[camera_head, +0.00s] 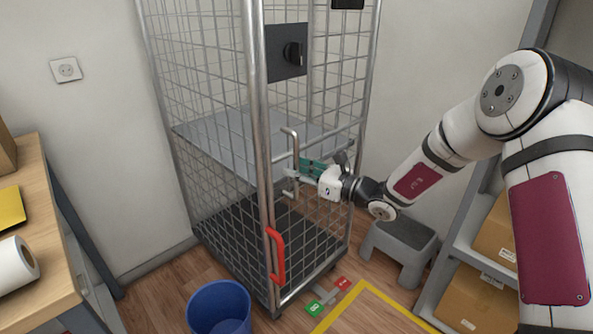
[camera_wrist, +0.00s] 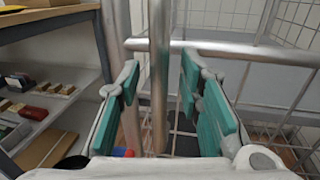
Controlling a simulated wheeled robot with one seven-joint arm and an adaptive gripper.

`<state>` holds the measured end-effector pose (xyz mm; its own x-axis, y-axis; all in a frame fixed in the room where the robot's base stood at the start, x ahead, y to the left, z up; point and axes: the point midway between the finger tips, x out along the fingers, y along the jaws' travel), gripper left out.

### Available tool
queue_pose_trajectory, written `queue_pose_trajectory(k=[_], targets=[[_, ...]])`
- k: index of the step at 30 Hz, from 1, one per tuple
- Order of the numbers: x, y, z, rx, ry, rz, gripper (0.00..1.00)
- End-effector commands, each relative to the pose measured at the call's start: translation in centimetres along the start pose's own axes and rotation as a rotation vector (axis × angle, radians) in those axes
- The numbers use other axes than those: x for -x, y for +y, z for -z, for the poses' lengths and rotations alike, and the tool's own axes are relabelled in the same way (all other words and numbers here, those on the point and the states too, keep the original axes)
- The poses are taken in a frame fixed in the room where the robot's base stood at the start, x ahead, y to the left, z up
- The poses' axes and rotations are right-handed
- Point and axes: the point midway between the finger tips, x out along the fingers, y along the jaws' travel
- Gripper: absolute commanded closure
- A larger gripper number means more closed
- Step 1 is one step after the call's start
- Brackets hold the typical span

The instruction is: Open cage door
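The wire roll cage (camera_head: 225,150) stands against the wall, and its mesh door (camera_head: 318,225) on the right-hand face looks closed. A bent metal handle (camera_head: 294,145) stands out from that door. My gripper (camera_head: 297,178) is at the handle, level with its lower part. In the wrist view the handle's vertical bar (camera_wrist: 159,60) runs between the two green-padded fingers of my gripper (camera_wrist: 160,85). The fingers are spread, with gaps visible on both sides of the bar. A black knob on a dark plate (camera_head: 288,53) is higher up on the cage.
A red grip (camera_head: 277,256) is on the cage's front corner post. A blue bin (camera_head: 219,306) stands before the cage. A grey step stool (camera_head: 398,246) and a shelf with cardboard boxes (camera_head: 482,298) stand to the right. A wooden table (camera_head: 48,215) is at left.

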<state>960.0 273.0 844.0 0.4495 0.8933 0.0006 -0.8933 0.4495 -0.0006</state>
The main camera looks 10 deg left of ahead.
Motion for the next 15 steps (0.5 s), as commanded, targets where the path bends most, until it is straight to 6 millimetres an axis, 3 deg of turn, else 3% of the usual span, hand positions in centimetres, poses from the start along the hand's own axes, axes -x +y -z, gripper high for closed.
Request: queue_pose_trajectory(k=[9, 10, 14, 15], targets=[[-0.33, 0.03, 0.01, -0.001, 0.0, 0.0, 0.67], [-0.33, 0.03, 0.01, -0.001, 0.0, 0.0, 0.69], [-0.31, 0.02, 0.01, -0.001, 0.0, 0.0, 0.99], [-0.31, 0.03, 0.01, -0.001, 0.0, 0.0, 1.0]])
